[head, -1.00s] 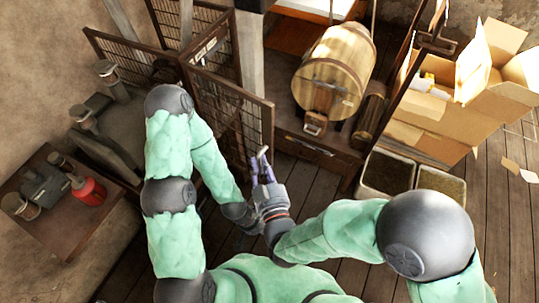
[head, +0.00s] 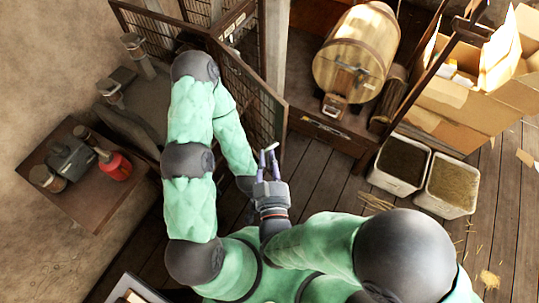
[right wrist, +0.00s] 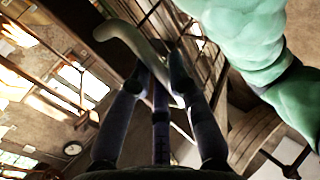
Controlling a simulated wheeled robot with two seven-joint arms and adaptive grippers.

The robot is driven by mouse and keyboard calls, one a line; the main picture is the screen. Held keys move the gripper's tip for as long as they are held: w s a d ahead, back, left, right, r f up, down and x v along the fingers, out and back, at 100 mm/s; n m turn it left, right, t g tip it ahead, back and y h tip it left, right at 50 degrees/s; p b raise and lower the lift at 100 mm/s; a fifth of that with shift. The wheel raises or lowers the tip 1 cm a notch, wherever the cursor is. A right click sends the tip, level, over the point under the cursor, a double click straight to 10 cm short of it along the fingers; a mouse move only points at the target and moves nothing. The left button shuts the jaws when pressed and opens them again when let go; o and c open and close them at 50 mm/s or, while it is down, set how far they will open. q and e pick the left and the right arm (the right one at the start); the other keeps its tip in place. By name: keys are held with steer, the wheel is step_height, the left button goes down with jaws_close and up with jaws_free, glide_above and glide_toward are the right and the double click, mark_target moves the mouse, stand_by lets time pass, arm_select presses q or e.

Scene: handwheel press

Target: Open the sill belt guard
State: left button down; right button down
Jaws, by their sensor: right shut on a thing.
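The belt guard appears to be the dark framed mesh panel (head: 247,92) left of the barrel, standing out from a mesh enclosure. A pale handle (head: 268,149) is at its free edge. My right gripper (head: 267,162) is shut on this handle. In the right wrist view the handle is a pale curved bar (right wrist: 122,32) running between the fingertips (right wrist: 160,75). My left arm bends over in front of the enclosure and its forearm comes down beside the panel. Its gripper is hidden near my right wrist.
Two bins (head: 447,205) and cardboard boxes (head: 470,105) are further right. A small table (head: 80,190) holds a red can (head: 116,166) at the left.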

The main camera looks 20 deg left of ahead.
steer(key=c, duration=1.2)
jaws_free()
steer(key=shift+o, duration=0.2)
